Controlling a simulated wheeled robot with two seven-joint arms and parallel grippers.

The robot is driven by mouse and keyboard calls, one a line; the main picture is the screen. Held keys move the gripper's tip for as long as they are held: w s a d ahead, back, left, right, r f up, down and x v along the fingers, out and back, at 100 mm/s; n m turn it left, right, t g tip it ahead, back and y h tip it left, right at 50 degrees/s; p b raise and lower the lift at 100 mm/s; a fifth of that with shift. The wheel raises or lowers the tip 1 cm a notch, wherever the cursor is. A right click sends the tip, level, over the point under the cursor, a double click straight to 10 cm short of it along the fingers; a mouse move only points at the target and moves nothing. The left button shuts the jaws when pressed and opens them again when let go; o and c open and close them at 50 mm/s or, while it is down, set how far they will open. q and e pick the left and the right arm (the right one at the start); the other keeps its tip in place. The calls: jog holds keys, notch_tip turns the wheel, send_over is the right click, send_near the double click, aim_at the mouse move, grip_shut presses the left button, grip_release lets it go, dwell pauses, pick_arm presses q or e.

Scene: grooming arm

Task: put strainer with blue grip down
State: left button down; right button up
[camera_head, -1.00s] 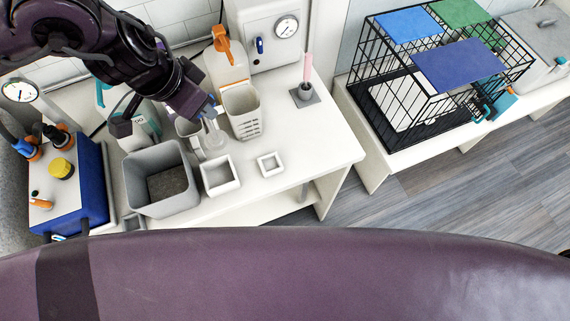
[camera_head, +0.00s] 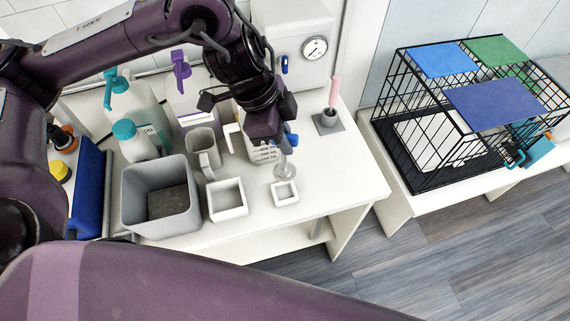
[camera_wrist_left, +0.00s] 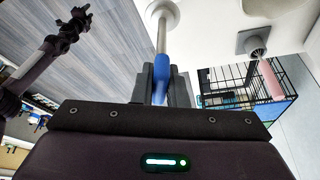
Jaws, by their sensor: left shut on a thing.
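My left gripper (camera_head: 276,134) is shut on the blue grip (camera_wrist_left: 161,70) of the strainer. The strainer (camera_head: 285,169) hangs below the fingers with its pale round head low over the small square white dish (camera_head: 285,193). I cannot tell whether the head touches the dish. In the left wrist view a thin rod runs from the grip to the strainer's round head (camera_wrist_left: 162,12), which is partly cut off at the top edge. A dark arm shows at the left of the wrist view, probably my right one; its jaws are not clear.
A larger square white dish (camera_head: 228,200), a grey bin (camera_head: 161,222) and a grey pitcher (camera_head: 203,152) stand left of the small dish. A holder with a pink-handled tool (camera_head: 329,118) stands behind right. The counter's right part is free. A wire cage (camera_head: 430,160) stands beyond.

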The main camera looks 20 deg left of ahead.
aim_at(285, 169)
pick_arm(q)
notch_tip(285, 169, down, 9)
jog(key=shift+r+b, duration=0.1)
jog(key=shift+b, duration=0.7)
jog(key=c, duration=1.5)
grip_release()
jog(key=shift+o, duration=0.2)
jog(key=p+v, duration=0.2)
jog(key=v, duration=1)
